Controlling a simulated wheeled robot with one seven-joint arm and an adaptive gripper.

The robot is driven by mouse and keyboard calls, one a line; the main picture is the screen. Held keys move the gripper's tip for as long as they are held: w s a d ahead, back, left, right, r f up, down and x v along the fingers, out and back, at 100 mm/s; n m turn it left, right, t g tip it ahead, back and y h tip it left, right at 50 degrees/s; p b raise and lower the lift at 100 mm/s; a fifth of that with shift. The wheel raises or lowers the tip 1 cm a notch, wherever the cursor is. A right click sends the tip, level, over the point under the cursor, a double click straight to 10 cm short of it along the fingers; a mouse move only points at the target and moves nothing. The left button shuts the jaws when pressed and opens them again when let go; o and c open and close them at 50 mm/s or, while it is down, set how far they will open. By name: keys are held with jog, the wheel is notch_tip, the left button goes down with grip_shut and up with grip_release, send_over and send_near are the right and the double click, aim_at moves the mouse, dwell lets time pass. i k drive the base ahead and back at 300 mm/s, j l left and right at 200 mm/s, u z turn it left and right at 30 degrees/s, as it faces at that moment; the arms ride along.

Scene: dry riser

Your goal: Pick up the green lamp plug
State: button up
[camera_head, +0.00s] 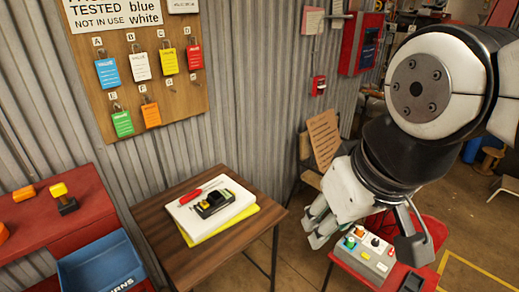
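A small green plug (350,243) sits at the left end of the top of a grey box (368,262). An orange plug (360,231) and a dark one (375,242) are beside it, with a red one near the right end.
The grey box stands on a red surface (345,272). A wooden table (165,238) at centre holds white and yellow books, a red screwdriver and a black-yellow device. A blue bin (100,268) is at lower left. A padlock board (140,70) hangs on the corrugated wall.

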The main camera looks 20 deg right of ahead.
aim_at(349, 244)
jog(key=z, duration=1.7)
jog(key=j+z, duration=0.4)
jog(key=j, duration=1.05)
